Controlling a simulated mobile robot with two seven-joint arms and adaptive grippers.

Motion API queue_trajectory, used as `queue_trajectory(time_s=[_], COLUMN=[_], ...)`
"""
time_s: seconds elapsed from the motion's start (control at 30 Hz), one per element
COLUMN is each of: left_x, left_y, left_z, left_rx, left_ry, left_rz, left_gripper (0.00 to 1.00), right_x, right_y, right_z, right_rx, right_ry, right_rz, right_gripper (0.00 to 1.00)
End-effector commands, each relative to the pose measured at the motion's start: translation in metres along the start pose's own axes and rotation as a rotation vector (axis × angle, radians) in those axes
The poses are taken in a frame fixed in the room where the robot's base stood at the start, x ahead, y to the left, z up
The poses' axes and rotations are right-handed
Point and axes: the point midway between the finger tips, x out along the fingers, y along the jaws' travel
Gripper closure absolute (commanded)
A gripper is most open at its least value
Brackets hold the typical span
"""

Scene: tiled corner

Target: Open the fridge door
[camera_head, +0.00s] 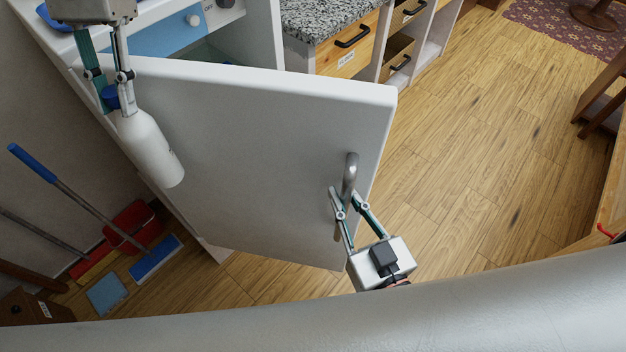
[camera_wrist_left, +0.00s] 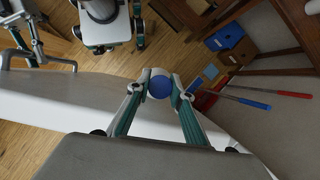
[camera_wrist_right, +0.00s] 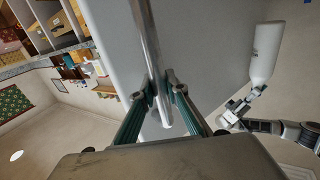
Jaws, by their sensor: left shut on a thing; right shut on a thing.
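The white fridge door (camera_head: 260,150) stands swung out from the fridge, whose blue and white interior (camera_head: 170,38) shows at the upper left in the head view. A metal bar handle (camera_head: 350,172) is on the door's outer face near its free edge. My right gripper (camera_head: 347,205) is shut on the handle, which also runs between its fingers in the right wrist view (camera_wrist_right: 148,45). My left gripper (camera_head: 115,100) is shut on a white bottle (camera_head: 148,145) with a blue cap (camera_wrist_left: 160,87). It holds the bottle in front of the door's hinge side.
A granite counter (camera_head: 325,18) with wooden drawers (camera_head: 348,50) stands beyond the door. The wooden floor (camera_head: 470,150) right of the door is clear. Mops (camera_head: 60,185) and a red dustpan (camera_head: 135,225) are at the left wall. Wooden furniture (camera_head: 605,95) stands at the right edge.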

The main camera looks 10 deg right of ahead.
Motion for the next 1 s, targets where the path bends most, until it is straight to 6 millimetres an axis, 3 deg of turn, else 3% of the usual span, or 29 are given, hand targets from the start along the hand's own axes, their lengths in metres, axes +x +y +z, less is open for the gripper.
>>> queue_trajectory(time_s=[0.67,0.7,0.73,1.0], left_x=[-0.0031,-0.0031,-0.0031,-0.0031], left_y=[0.0002,0.0002,0.0002,0.0002], left_z=[0.0012,0.0012,0.0012,0.0012], left_rx=[0.000,0.000,0.000,0.000], left_ry=[0.001,0.001,0.001,0.001], left_rz=[0.001,0.001,0.001,0.001], left_gripper=[1.00,1.00,1.00,1.00], right_x=[-0.0039,-0.0039,-0.0038,-0.0035], right_y=[-0.0084,-0.0084,-0.0086,-0.0098], right_z=[0.0011,0.0011,0.0010,0.0006], right_rx=[-0.004,-0.004,-0.004,-0.002], right_ry=[-0.003,-0.003,-0.003,-0.001], right_rz=[-0.012,-0.012,-0.012,-0.014], right_gripper=[1.00,0.78,0.71,0.69])
